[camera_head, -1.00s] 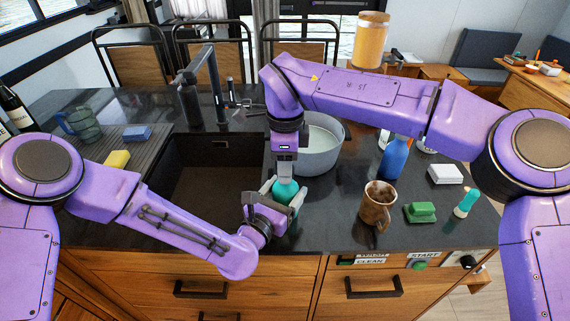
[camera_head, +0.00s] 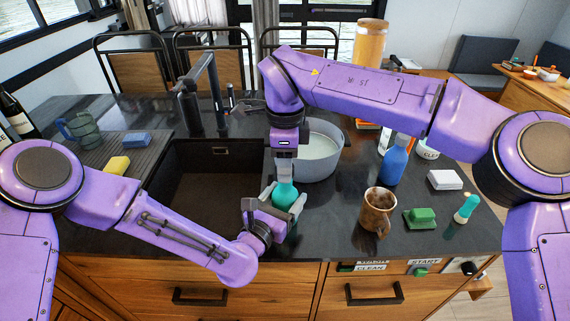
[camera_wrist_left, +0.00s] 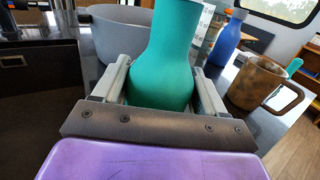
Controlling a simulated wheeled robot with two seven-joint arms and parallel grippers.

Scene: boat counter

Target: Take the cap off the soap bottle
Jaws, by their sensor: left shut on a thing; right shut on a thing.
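The teal soap bottle (camera_head: 285,193) stands at the sink's right front corner, in front of the grey pot. My left gripper (camera_head: 283,200) is shut on its wide body from the front. In the left wrist view the bottle (camera_wrist_left: 165,55) shows upright between the two grey fingers, its neck running out of the top edge. My right gripper (camera_head: 285,168) points down from above and is shut at the bottle's top, in line with it. The cap is hidden by the right gripper in the head view and lies outside the left wrist view.
The grey pot (camera_head: 318,170) is close behind the bottle, and the sink (camera_head: 205,200) is to its left. The counter's front edge is close.

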